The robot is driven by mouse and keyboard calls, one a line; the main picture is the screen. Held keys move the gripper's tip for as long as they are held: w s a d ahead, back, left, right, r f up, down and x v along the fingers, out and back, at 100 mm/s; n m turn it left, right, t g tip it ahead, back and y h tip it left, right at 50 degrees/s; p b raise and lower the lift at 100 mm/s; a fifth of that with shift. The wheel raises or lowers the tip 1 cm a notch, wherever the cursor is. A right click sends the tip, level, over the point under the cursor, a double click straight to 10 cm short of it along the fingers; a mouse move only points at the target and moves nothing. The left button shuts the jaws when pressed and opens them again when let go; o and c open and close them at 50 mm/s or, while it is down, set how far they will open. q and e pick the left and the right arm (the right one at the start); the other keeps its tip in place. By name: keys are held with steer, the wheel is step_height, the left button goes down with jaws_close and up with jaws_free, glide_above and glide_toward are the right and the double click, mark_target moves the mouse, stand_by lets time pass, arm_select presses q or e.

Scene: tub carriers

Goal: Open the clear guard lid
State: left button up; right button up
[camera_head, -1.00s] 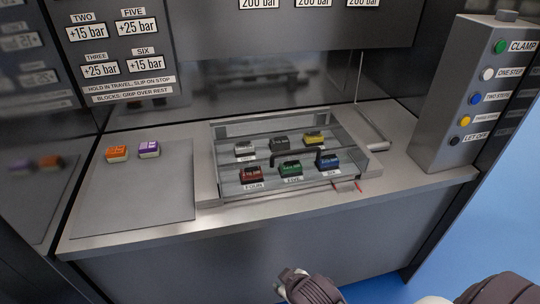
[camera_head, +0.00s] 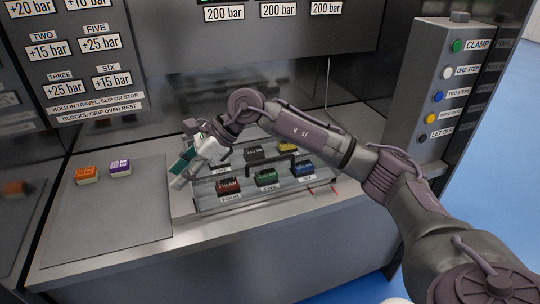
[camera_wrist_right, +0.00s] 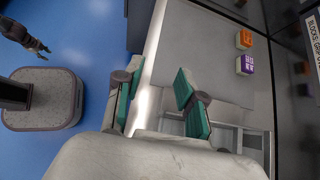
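The clear guard lid (camera_head: 206,192) lies over a recessed tray in the worktop, and labelled blocks show through it, among them a red block (camera_head: 228,186), a green block (camera_head: 265,177) and a blue block (camera_head: 302,168). It looks shut. My right gripper (camera_head: 184,167) is over the tray's left end, with its teal-padded fingers apart and nothing between them. It also shows in the right wrist view (camera_wrist_right: 155,100). My forearm hides the tray's back part. I cannot tell whether the fingers touch the lid. My left gripper does not show in the head view.
An orange block (camera_head: 86,174) and a purple block (camera_head: 120,167) stand on the grey plate (camera_head: 110,220) at left, which is otherwise clear. A button box (camera_head: 420,90) stands at right. A dark wall panel with labels rises behind. A dark jointed part shows top left in the wrist view.

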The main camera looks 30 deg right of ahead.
steer(key=w+d+r+h, duration=0.1)
steer(key=d+r+h, duration=0.2)
steer(key=d+h, duration=0.8)
glide_toward(272, 159)
steer(key=shift+g+y, duration=0.4)
steer(key=w+f, duration=0.1)
steer(key=f, duration=0.1)
steer(key=f+p, duration=0.1)
steer(key=f, duration=0.2)
steer(key=w+d+f+p, duration=0.1)
steer(key=f, duration=0.2)
steer(key=shift+w+d, duration=0.1)
steer(key=shift+w, duration=0.2)
jaws_close()
steer(key=shift+r+p, duration=0.1)
steer(key=shift+p, duration=0.2)
